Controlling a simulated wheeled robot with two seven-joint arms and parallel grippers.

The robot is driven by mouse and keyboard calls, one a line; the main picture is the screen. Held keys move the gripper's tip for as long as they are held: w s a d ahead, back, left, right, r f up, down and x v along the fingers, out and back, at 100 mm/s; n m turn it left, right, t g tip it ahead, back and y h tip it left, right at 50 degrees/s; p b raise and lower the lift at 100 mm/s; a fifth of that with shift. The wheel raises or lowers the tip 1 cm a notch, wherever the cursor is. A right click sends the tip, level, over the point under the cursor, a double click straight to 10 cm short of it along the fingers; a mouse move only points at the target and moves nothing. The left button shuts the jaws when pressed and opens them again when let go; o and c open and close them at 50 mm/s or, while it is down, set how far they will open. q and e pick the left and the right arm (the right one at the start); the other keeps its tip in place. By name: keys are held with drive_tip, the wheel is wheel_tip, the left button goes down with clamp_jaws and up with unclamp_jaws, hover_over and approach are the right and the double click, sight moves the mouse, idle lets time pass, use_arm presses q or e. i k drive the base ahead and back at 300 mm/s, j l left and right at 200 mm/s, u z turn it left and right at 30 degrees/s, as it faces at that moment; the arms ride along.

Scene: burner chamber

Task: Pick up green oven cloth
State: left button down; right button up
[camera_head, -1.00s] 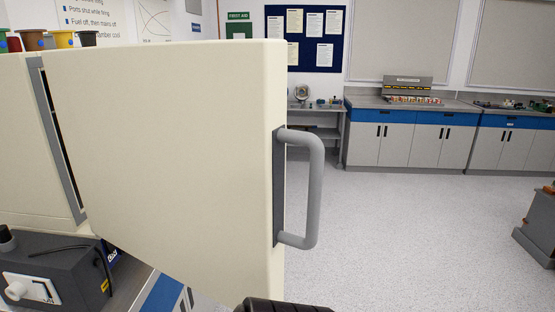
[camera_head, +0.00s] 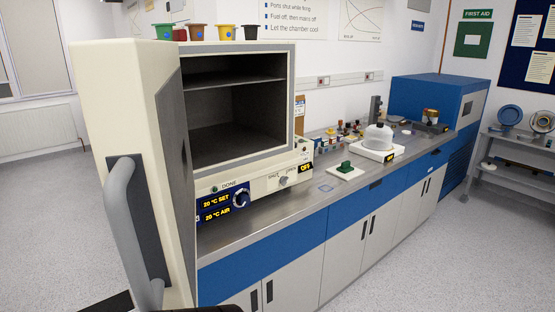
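A small green object (camera_head: 345,167) lies on a white pad (camera_head: 345,173) on the grey worktop, right of the oven. I cannot tell whether it is the green oven cloth, and no other cloth shows clearly. Neither gripper can be made out. Only dark parts, probably of my arms, show at the bottom edge, low on the left.
The oven door (camera_head: 170,170) stands open close in front on the left, its grey handle (camera_head: 135,230) facing me. The oven chamber (camera_head: 235,105) looks empty. Coloured pots stand on top. A white domed device (camera_head: 378,137) and small items occupy the worktop (camera_head: 260,215).

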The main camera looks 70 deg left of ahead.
sight(345, 168)
drive_tip(key=i+j+u, duration=0.25)
drive_tip(key=i+u, duration=1.1)
drive_tip(key=i+l+u, duration=0.25)
drive_tip(key=i+u, duration=0.2)
